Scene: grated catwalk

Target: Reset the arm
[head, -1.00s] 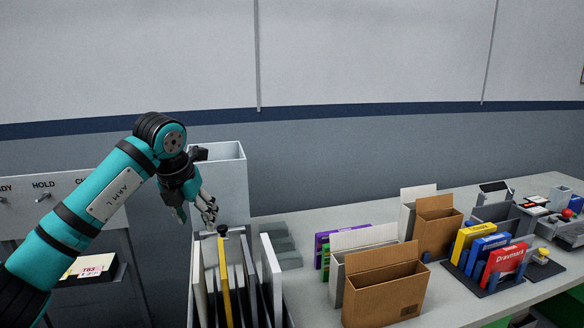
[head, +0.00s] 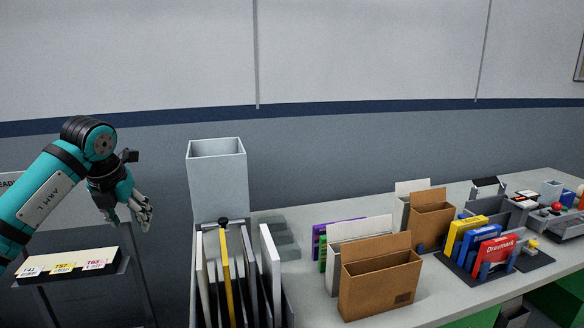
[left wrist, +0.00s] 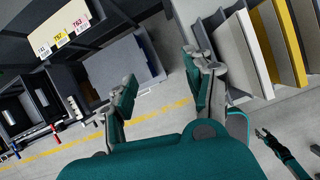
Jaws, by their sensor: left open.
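My left arm (head: 45,195) is teal and comes in from the left in the head view. Its gripper (head: 130,222) is open and empty, pointing down, in the air to the left of the file rack and above and right of the tray of labelled cards. In the left wrist view the two fingers of the left gripper (left wrist: 160,95) are spread apart with only floor and furniture beyond them. My right gripper does not show in the head view.
A rack (head: 287,308) of upright panels, one yellow (head: 225,275), stands right of the gripper, with a tall grey bin (head: 218,185) behind. A tray of labelled cards (head: 67,265) is at the left. Cardboard file boxes (head: 375,285) and a red Drawmark box (head: 498,258) stand on the counter (head: 450,290).

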